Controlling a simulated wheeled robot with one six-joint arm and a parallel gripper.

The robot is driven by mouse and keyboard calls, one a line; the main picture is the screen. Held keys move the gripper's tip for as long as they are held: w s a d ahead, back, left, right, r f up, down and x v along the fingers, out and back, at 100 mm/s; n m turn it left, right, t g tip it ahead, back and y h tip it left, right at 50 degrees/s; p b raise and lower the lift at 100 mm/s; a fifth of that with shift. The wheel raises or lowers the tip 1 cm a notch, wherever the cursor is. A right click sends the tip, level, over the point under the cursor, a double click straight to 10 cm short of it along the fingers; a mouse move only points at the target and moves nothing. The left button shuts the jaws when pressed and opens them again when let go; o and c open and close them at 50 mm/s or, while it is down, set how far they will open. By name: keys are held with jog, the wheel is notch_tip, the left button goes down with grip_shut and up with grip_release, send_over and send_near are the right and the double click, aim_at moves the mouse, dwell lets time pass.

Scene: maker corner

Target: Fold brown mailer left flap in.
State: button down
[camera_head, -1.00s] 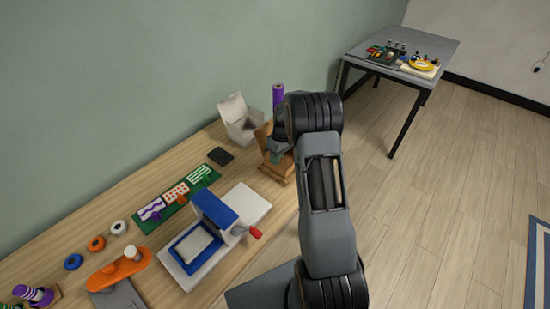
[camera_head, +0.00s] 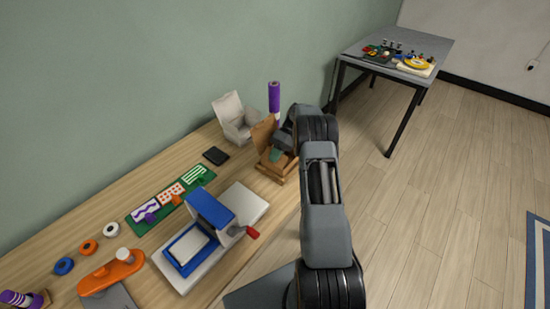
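The brown mailer (camera_head: 264,134) stands open on the wooden workbench, with a tall brown flap raised at its back left and a lower flap or edge at its front. A small green item (camera_head: 275,154) shows inside it. My arm reaches over the bench, and its end (camera_head: 284,141) is at the right side of the mailer, close to the raised flap. The fingertips are mostly hidden by the arm and the mailer, so I cannot tell whether they touch it. The mailer's right side is hidden behind my arm.
An open white box (camera_head: 238,128) and a purple roll (camera_head: 274,97) stand behind the mailer. A black pad (camera_head: 215,156) lies to its left. A blue and white press (camera_head: 209,208) with a red handle stands nearer, beside a green board (camera_head: 142,226) with patterned cards.

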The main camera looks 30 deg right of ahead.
jog(key=c, duration=1.8)
grip_release()
jog(key=o, duration=0.4)
jog(key=shift+o, duration=0.2)
